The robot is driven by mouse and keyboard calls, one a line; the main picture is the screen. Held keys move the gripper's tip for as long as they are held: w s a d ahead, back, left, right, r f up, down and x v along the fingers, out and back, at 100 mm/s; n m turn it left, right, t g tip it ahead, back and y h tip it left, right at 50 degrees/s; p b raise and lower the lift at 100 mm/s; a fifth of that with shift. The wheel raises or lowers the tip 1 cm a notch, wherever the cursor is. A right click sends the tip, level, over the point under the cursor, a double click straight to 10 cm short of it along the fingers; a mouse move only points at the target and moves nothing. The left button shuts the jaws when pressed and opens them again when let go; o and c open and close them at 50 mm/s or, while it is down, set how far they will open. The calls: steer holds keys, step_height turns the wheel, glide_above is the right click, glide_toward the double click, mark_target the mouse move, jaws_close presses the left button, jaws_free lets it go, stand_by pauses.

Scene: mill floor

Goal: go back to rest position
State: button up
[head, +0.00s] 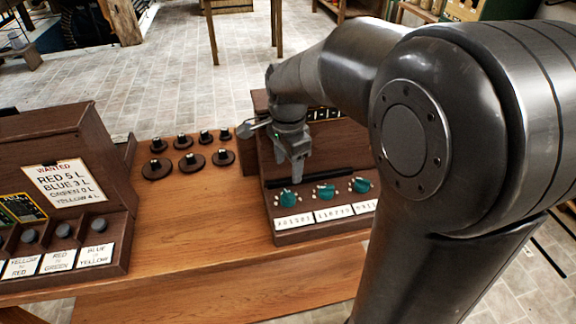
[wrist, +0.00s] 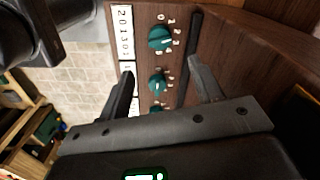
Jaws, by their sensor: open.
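My gripper (head: 300,172) hangs over the right wooden panel box (head: 290,237), just above its row of teal knobs. The left knob (head: 287,198), the middle knob (head: 325,190) and the right knob (head: 361,185) sit above white number labels. In the wrist view, the two dark fingers of my gripper (wrist: 160,85) stand wide apart with nothing between them. The middle knob (wrist: 157,83) shows in the gap behind the fingers, and another knob (wrist: 160,38) shows above it. I cannot tell how far the fingertips are from the panel.
A wooden table (head: 190,235) carries everything. Several dark round knobs (head: 193,160) stand at its middle. A left panel box (head: 60,135) bears a "WANTED" note (head: 65,184) and grey buttons. The tiled floor (head: 170,75) behind the table is largely clear.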

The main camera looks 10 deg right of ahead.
stand_by(0.3)
steer(key=s+d+r+n+t, duration=0.1)
steer(key=s+r+n+t, duration=0.1)
steer(key=s+n, duration=0.5)
steer(key=s+d+r+n+t, duration=0.1)
steer(key=s+r+n+t, duration=0.2)
steer(key=s, duration=0.7)
steer(key=shift+d+r+n+t, duration=0.3)
steer(key=shift+r+n, duration=0.85)
steer(key=shift+n, duration=1.05)
steer(key=shift+c, duration=0.5)
